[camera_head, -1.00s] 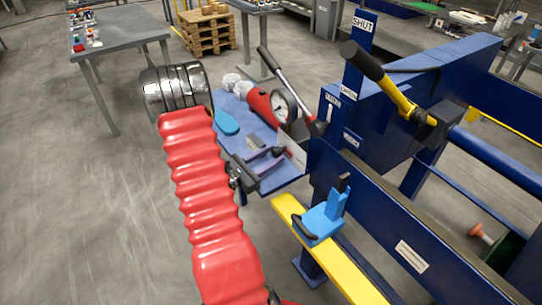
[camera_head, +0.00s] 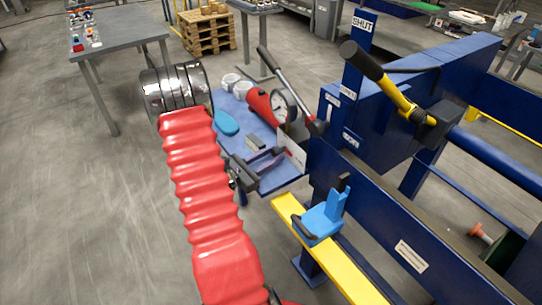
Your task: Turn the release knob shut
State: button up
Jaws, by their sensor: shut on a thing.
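My gripper (camera_head: 278,157) reaches out from behind my red-sleeved arm over the blue shelf (camera_head: 234,106). Its two grey fingers point right, toward a small white plate (camera_head: 292,149) at the shelf's right edge. The fingers are shut on the release knob, which is mostly hidden between and behind them, so its turn position cannot be read. Behind the fingers stands a hand pump with a red body (camera_head: 257,101), a round dial gauge (camera_head: 283,107) and a long dark lever (camera_head: 283,76). The gauge reading is too small to tell.
A blue upright (camera_head: 357,55) with SHUT and OPEN labels and a yellow-and-black handle (camera_head: 385,82) stand right of the pump. A light-blue bracket (camera_head: 325,217) sits by the yellow rail (camera_head: 335,262). White cups and a blue flat piece (camera_head: 226,122) lie on the shelf.

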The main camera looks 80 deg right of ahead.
jog(key=n, duration=0.4)
jog(key=shift+r+y, duration=0.1)
jog(key=shift+y, duration=0.3)
jog(key=n, duration=0.4)
jog(key=shift+w+n+y, duration=0.1)
jog(key=shift+n+y, duration=0.2)
jog(key=n, duration=0.4)
jog(key=shift+w+y, duration=0.1)
jog(key=shift+y, duration=0.2)
jog(key=shift+d+n+g, duration=0.1)
jog(key=shift+n+g, duration=0.3)
jog(key=shift+n, duration=1.4)
jog(key=o, duration=0.8)
jog(key=shift+c, duration=0.2)
jog(key=shift+w, duration=0.1)
